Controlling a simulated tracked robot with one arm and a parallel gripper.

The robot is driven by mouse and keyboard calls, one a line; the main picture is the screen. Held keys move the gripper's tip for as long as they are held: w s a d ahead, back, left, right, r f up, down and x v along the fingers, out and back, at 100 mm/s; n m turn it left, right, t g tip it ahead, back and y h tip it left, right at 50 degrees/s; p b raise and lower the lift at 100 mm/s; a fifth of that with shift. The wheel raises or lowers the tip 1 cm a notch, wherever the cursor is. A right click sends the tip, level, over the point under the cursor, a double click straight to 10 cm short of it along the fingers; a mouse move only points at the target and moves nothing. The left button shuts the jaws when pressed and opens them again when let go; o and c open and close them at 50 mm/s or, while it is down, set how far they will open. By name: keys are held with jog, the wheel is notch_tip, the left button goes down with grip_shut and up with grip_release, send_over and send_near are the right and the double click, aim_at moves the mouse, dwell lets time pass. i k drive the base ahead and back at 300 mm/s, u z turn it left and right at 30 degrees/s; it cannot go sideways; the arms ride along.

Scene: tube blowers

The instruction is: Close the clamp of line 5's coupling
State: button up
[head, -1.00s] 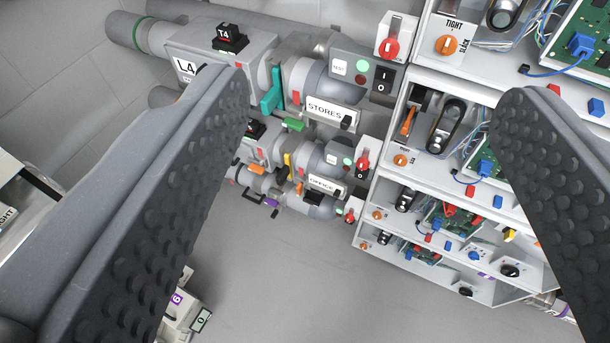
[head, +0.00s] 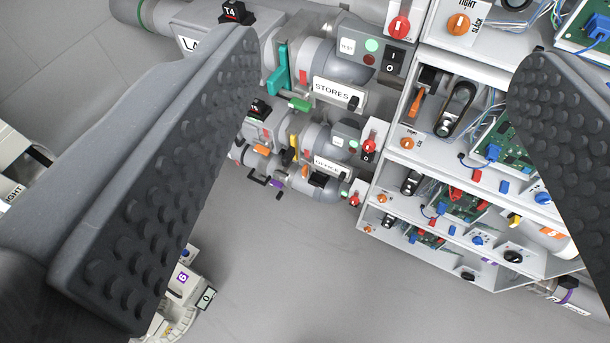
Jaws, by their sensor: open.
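My gripper (head: 390,62) is open and empty, its two ribbed grey fingers wide apart at left and right. Between them is a stack of grey pipe lines. I see no line 5 label, so I cannot tell for sure which coupling is line 5's. My gripper touches none of them.
At right, white shelves (head: 398,160) carry orange knobs, black belts and green circuit boards. Red switches (head: 399,27) stand between lines and shelves. A pale device with a purple 6 tag (head: 183,278) sits at lower left. The grey floor (head: 300,270) at lower middle is clear.

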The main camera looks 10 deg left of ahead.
aim_at(306, 170)
jog(key=u, duration=2.6)
jog(key=k, duration=0.8)
jog(key=z, duration=1.5)
jog(key=i, duration=1)
jog(key=z, duration=0.05)
